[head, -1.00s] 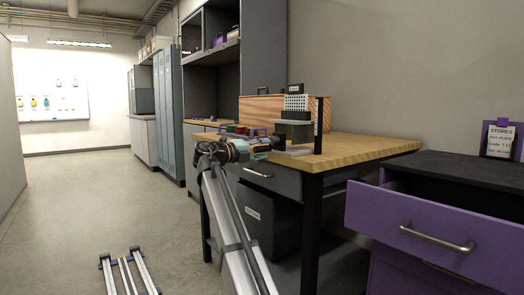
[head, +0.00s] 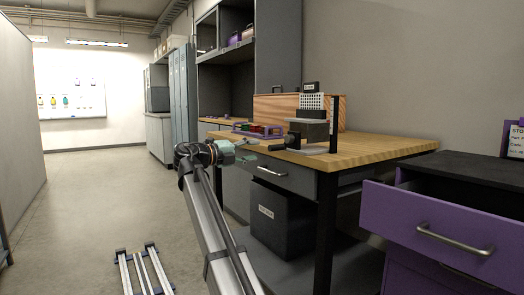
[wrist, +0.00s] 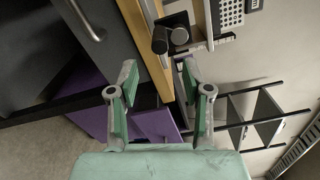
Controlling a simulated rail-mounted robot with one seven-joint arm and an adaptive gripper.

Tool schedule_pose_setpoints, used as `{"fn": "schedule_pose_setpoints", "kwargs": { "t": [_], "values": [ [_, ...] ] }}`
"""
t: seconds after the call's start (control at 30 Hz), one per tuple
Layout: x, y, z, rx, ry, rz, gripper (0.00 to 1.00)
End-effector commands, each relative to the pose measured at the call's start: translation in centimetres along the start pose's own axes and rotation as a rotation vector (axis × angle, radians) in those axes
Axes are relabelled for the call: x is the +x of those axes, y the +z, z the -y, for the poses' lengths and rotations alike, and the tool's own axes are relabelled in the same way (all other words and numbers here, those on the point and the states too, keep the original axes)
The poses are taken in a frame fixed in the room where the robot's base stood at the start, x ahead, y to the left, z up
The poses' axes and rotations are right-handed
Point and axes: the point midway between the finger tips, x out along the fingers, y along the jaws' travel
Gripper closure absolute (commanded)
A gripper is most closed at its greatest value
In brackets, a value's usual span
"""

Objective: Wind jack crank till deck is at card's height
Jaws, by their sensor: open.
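The jack stands on the wooden bench, with a grey block-like deck (head: 308,130) above its pale base plate (head: 308,149). A white perforated lattice (head: 312,101) shows at the deck, and a small dark card (head: 309,87) with unreadable lettering shows above it. A dark crank (head: 278,148) sticks out to the left of the jack. In the wrist view, the crank's dark handle (wrist: 160,40) and round end lie beyond my fingertips. My gripper (head: 247,151) is left of the crank, apart from it. Its fingers (wrist: 159,78) are open with nothing between them.
The bench (head: 385,146) has a front edge close to my gripper. A black upright post (head: 333,123) stands right of the jack. A purple rack (head: 258,130) with coloured items sits behind. An open purple drawer (head: 430,230) juts out at right.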

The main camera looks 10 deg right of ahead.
Motion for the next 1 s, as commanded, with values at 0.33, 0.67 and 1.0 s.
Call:
{"fn": "schedule_pose_setpoints", "kwargs": {
  "t": [0.33, 0.67, 1.0],
  "values": [
    [-1.4, 0.0, 0.0, 0.000, 0.000, -0.001, 0.51],
    [-1.6, 0.6, 1.5, -0.001, 0.001, 0.004, 0.51],
    [-4.1, 3.7, 3.3, -0.079, 0.014, 0.033, 0.51]
  ]
}}
